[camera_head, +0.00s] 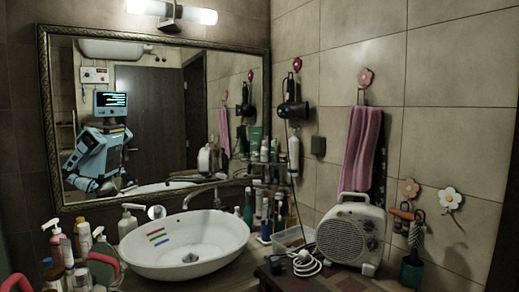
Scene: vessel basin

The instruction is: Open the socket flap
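Neither of my grippers shows directly in the head view. My blue body shows only as a reflection in the mirror (150,120), with the arms bent in front. The grippers cannot be made out there.
A white basin (186,246) fills the counter's middle, with bottles (75,250) at left and behind. A fan heater (350,232) and coiled white cable (305,264) stand below the socket.

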